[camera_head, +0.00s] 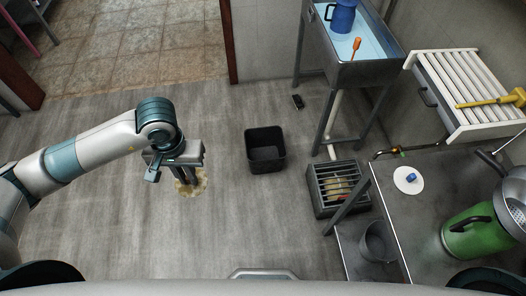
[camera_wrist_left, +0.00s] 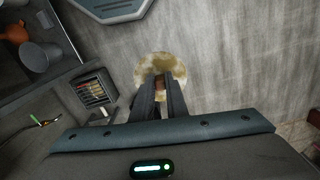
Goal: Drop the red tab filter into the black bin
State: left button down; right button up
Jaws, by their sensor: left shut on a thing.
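My left gripper (camera_head: 187,180) is shut on a round, stained, yellowish filter (camera_head: 200,186) and holds it out over the grey floor. In the left wrist view, a reddish-brown tab (camera_wrist_left: 159,84) shows between the gripper fingers (camera_wrist_left: 161,92), and the filter disc (camera_wrist_left: 170,66) spreads beyond them. The black bin (camera_head: 267,166) stands upright on the floor to the right of the gripper, apart from it. The bin looks empty. My right gripper is not in view.
A clean white disc (camera_head: 403,187) with a blue tab lies on the grey counter at right. A dark grated box (camera_head: 324,207) stands on the floor right of the bin. A sink (camera_head: 372,72) stands behind. The floor between gripper and bin is clear.

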aim_at(265, 152)
jog(key=z, duration=0.7)
jog(key=j+z, duration=0.3)
jog(key=z, duration=0.15)
jog(key=j+z, duration=0.7)
jog(key=z, duration=0.2)
jog(key=k+j+z, duration=0.1)
jog(key=j, duration=0.3)
jog(key=k+j, duration=0.1)
jog(key=j, duration=0.25)
jog(key=k+j+z, duration=0.15)
jog(key=j, duration=0.25)
jog(key=k+j+z, duration=0.1)
jog(key=j, duration=0.3)
jog(key=k+j, duration=0.1)
jog(key=j, duration=0.25)
jog(key=k+j+z, duration=0.15)
jog(key=j, duration=0.2)
